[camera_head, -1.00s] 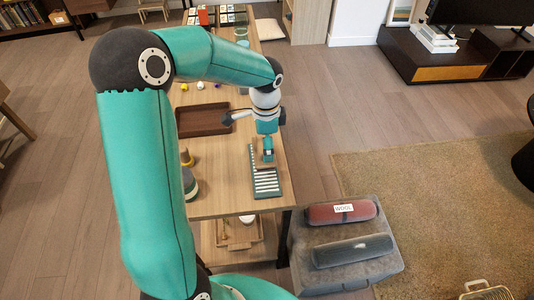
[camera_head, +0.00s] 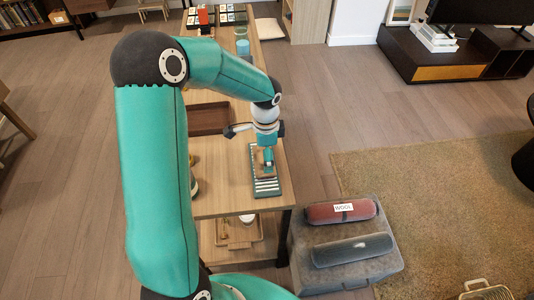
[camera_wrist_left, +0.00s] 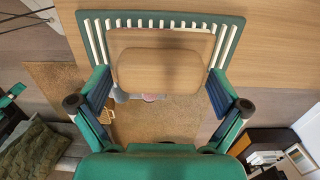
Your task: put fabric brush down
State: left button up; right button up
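The fabric brush (camera_wrist_left: 160,71) has a pale wooden back with a rounded block on it. In the left wrist view it sits between the two fingers of my left gripper (camera_wrist_left: 160,92), which appear to touch its side edges. In the head view the left gripper (camera_head: 267,153) points down over the near right part of the table, with the brush (camera_head: 265,172) below it. The brush is over a green rack with white slats (camera_head: 267,192). I cannot tell whether it rests on the slats. The brush's underside is hidden. My right gripper is in neither view.
A brown tray (camera_head: 207,118) lies farther back on the wooden table (camera_head: 222,205). A grey pouf (camera_head: 345,278) beside the table holds a red cylinder labelled WOOL (camera_head: 340,212) and a dark grey cylinder (camera_head: 352,251). A tan rug (camera_head: 440,200) covers the floor on the right.

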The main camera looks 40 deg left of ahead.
pick_arm(q)
jog(key=shift+r, duration=0.2)
notch_tip(320, 180, up, 12)
dwell(0.6)
jog(key=shift+f, duration=0.1)
